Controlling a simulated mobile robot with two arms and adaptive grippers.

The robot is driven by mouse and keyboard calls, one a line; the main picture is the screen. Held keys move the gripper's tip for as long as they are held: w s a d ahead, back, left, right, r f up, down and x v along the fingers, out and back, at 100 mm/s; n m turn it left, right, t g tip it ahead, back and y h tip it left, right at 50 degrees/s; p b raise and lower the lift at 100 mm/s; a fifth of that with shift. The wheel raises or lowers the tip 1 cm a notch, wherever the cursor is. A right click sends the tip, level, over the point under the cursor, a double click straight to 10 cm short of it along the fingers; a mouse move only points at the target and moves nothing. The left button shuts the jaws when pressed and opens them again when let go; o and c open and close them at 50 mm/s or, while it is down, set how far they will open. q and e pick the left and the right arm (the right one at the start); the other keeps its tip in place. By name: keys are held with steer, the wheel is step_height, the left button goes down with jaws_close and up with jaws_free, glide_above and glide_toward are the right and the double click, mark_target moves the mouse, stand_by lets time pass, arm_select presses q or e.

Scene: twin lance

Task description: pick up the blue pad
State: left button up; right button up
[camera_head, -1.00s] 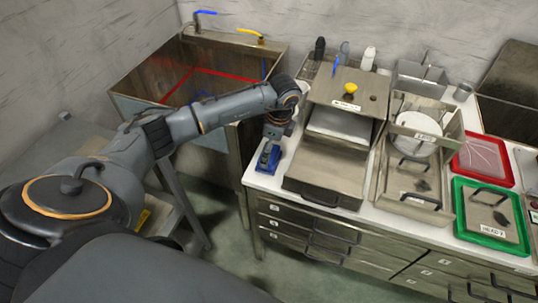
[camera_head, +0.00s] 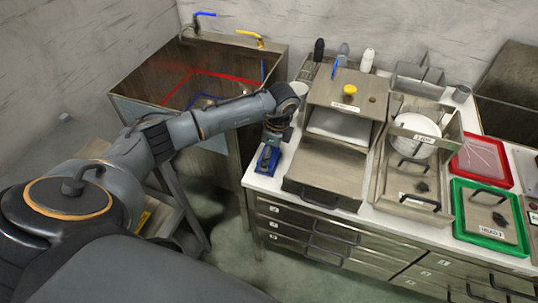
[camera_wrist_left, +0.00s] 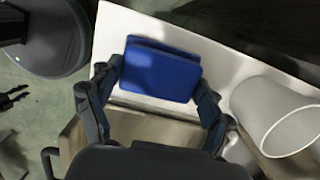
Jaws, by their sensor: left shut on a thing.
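The blue pad (camera_wrist_left: 160,68) is a flat rounded rectangle between the two fingers of my left gripper (camera_wrist_left: 158,88) in the left wrist view. The gripper is shut on it, with a finger against each short side. In the head view the blue pad (camera_head: 267,159) shows at the left end of the white counter, below my left gripper (camera_head: 270,148). I cannot tell whether the pad touches the counter.
A white cup (camera_wrist_left: 282,117) stands close to the right finger in the left wrist view. A metal box with a yellow knob (camera_head: 349,90) stands right of the gripper. A sink (camera_head: 150,85) is behind left. Red (camera_head: 483,160) and green (camera_head: 490,212) trays lie far right.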

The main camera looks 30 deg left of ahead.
arm_select(q)
steer(key=shift+r+b, duration=0.3)
steer(key=shift+r, duration=0.25)
steer(key=s+d+r+b, duration=0.2)
steer(key=s+d+r, duration=0.2)
steer(key=d+r, duration=0.7)
steer(key=shift+d+r, duration=0.4)
steer(key=shift+d, duration=0.85)
